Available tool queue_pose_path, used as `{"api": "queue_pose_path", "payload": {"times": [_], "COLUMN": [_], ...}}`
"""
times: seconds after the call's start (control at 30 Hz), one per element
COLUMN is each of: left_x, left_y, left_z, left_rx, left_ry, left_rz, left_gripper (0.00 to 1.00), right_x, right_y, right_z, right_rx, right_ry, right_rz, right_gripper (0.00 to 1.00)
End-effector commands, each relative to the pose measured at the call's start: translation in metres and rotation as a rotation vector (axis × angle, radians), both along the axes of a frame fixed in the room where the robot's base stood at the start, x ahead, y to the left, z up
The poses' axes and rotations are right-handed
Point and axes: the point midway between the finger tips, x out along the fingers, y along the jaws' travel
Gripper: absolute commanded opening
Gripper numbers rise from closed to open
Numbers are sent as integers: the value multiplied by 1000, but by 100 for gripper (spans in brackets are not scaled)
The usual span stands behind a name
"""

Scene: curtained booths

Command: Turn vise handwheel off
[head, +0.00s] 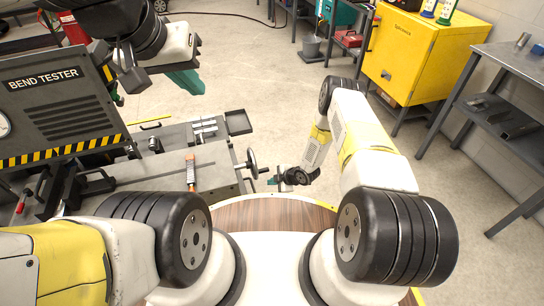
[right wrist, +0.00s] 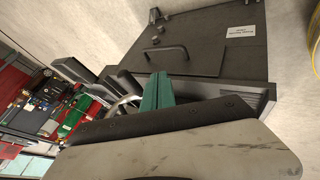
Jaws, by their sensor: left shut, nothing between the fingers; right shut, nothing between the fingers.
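The vise handwheel (head: 252,163) is a grey ring on a shaft at the right end of the grey bend tester bench (head: 212,172). My right gripper (head: 272,181) is shut and empty, just right of and slightly below the wheel; I cannot tell whether it touches it. In the right wrist view its green fingers (right wrist: 157,91) lie together, and part of the handwheel (right wrist: 124,104) shows just left of them, the rest hidden. My left gripper (head: 186,82) is shut and empty, raised over the floor beyond the bench, its green fingers pointing down and right.
The bend tester panel (head: 60,95) stands at the left. A yellow cabinet (head: 420,55) and a grey metal table (head: 490,100) stand at the right. The floor between bench and cabinet is clear.

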Motion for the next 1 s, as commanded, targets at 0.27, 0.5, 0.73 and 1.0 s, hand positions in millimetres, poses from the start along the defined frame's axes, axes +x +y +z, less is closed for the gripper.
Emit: {"api": "queue_pose_path", "payload": {"times": [0.27, 0.5, 0.73, 1.0], "left_x": [0, 0, 0, 0], "left_y": [0, 0, 0, 0], "left_z": [0, 0, 0, 0], "left_rx": [0, 0, -1, 0], "left_ry": [0, 0, 0, 0], "left_rz": [0, 0, 1, 0], "left_gripper": [0, 0, 0, 0], "right_x": [-16, -34, -42, -10], "right_y": [-21, -42, -50, -69], "right_z": [28, 55, 66, 110], "right_rx": [-1, -2, -1, -35], "right_ry": [-2, -1, -2, 4], "right_rz": [-2, -3, 1, -81], "right_gripper": [0, 0, 0, 0]}}
